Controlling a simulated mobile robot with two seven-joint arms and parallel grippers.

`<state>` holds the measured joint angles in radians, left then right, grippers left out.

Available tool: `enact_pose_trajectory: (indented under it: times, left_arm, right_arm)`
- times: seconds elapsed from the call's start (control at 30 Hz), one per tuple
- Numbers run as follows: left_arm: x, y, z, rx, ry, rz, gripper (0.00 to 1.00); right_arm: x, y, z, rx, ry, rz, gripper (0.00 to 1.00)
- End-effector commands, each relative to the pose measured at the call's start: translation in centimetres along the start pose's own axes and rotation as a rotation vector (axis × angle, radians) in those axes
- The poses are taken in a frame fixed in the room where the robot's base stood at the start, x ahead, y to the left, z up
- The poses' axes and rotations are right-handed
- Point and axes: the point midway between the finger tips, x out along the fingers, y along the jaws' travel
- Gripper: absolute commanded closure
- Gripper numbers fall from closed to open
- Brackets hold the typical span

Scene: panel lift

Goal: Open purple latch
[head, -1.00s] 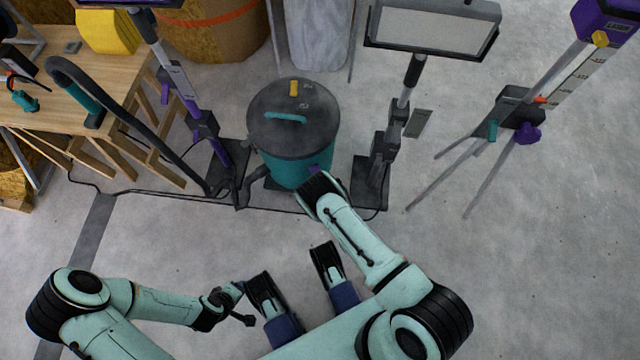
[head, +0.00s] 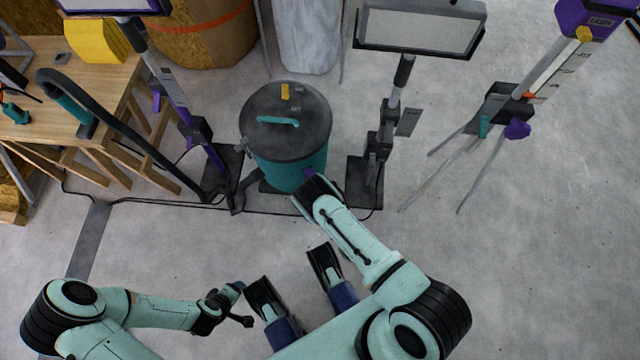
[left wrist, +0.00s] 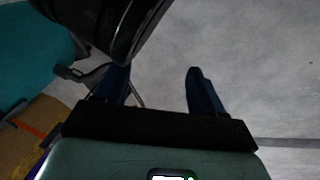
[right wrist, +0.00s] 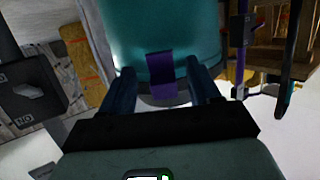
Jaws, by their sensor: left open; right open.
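The purple latch (head: 309,173) is a small tab on the front side of a teal drum-shaped vacuum (head: 297,172) with a dark lid. In the right wrist view, the latch (right wrist: 160,66) stands straight ahead, between my right gripper's two blue fingers. My right gripper (head: 307,191) is open at the vacuum's front, close to the latch; I cannot tell whether it touches. My left gripper (head: 246,305) is open and empty, low and well short of the vacuum. The left wrist view shows its spread fingers (left wrist: 158,82) with bare floor beyond.
A work lamp (head: 385,130) on a stand is right of the vacuum, another stand (head: 190,120) left. A black hose (head: 115,130) runs by the wooden workbench (head: 118,85). A laser tripod (head: 505,105) stands far right. Cables cross the floor; the front right floor is clear.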

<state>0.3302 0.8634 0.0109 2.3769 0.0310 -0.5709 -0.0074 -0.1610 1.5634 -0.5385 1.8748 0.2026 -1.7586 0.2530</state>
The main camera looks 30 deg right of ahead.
Motion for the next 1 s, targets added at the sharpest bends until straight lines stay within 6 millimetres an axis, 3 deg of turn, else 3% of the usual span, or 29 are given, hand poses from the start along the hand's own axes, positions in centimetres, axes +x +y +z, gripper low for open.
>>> enact_pose_trajectory:
  times: [0.17,0.37,0.5,0.7,1.0]
  left_arm:
    - [-2.3,2.2,-2.5,0.020,0.079,0.038,0.31]
    - [-4.0,2.5,0.6,0.026,-0.011,0.038,0.31]
    - [-6.2,3.1,3.2,0.034,-0.089,0.042,0.31]
    - [-7.8,3.4,5.4,0.040,-0.159,0.044,0.31]
    - [-8.2,3.5,6.1,0.042,-0.182,0.044,0.31]
  right_arm:
    - [-4.4,0.1,-0.2,-0.001,-0.006,0.002,0.38]
    - [-9.4,0.1,-0.2,-0.001,-0.006,0.002,0.38]
    - [-10.2,0.0,-0.5,-0.003,-0.001,-0.002,0.38]
    - [-11.2,0.0,-0.3,-0.003,-0.001,0.000,0.38]
    - [-11.4,0.0,0.0,0.000,0.000,0.000,0.38]
